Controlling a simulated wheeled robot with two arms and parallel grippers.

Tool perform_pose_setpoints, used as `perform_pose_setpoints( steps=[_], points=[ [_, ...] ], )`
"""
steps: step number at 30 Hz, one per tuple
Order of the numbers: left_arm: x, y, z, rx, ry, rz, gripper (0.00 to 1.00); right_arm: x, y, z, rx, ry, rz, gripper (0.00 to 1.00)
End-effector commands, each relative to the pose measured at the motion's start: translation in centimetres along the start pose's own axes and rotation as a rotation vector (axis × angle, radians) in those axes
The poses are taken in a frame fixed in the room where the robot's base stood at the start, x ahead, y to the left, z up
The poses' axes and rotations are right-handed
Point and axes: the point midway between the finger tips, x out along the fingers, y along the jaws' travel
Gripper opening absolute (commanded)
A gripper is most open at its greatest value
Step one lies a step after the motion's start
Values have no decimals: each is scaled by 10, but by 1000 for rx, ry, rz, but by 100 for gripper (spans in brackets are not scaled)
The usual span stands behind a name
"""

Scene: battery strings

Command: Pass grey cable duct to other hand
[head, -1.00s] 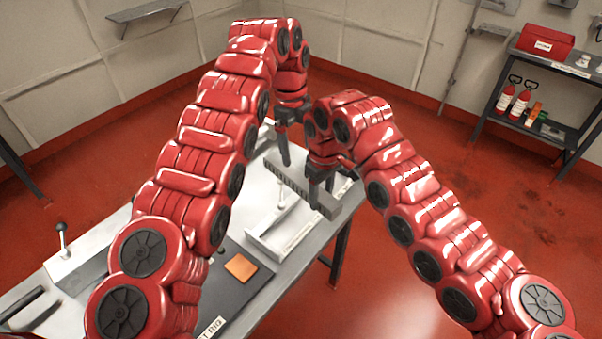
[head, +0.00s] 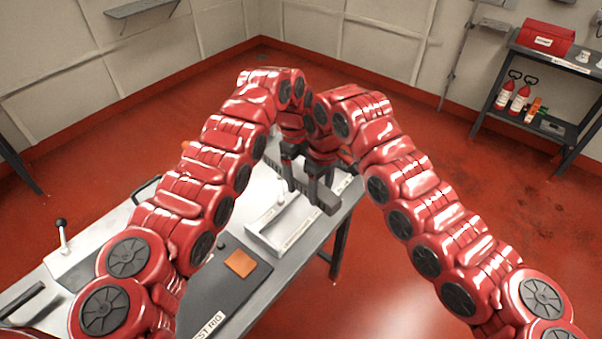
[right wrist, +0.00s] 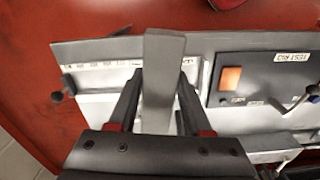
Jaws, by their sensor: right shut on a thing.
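The grey cable duct (head: 325,199) is a long slotted bar held above the far right part of the bench. My right gripper (head: 320,187) is shut on it near its right end. In the right wrist view the duct (right wrist: 161,75) runs between the two fingers. My left gripper (head: 290,172) is at the duct, just left of my right gripper, with its fingers pointing down. The arms and the duct crowd together, so I cannot tell whether the left fingers are closed on it.
Below the duct, a pale open tray (head: 262,239) lies on the bench. An orange square (head: 240,263) sits on a dark panel nearer me. A black-knobbed lever (head: 62,232) stands at the bench's left. A shelf with a red box (head: 543,38) is far right.

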Motion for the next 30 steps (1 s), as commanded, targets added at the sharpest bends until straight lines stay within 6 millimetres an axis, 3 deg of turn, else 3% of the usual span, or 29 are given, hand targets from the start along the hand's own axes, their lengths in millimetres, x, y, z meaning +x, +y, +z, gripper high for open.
perform_pose_setpoints(
  steps=[2,13,15,16,21,30],
  points=[
    [0,0,0,0,0,0,71,0,0,0,0,0,0,0],
    [0,-1,0,0,-1,-3,5,0,-2,0,-4,0,-2,0],
    [-1,-1,0,0,-1,-4,0,0,-2,0,-5,0,-3,0],
    [-1,-1,0,0,-1,-4,0,0,-2,0,-5,0,-4,51],
    [-1,-1,0,0,-1,-4,0,0,-2,0,-4,0,-3,82],
    [0,0,0,0,0,-2,0,-2,-1,0,-1,0,-1,84]
  ],
)
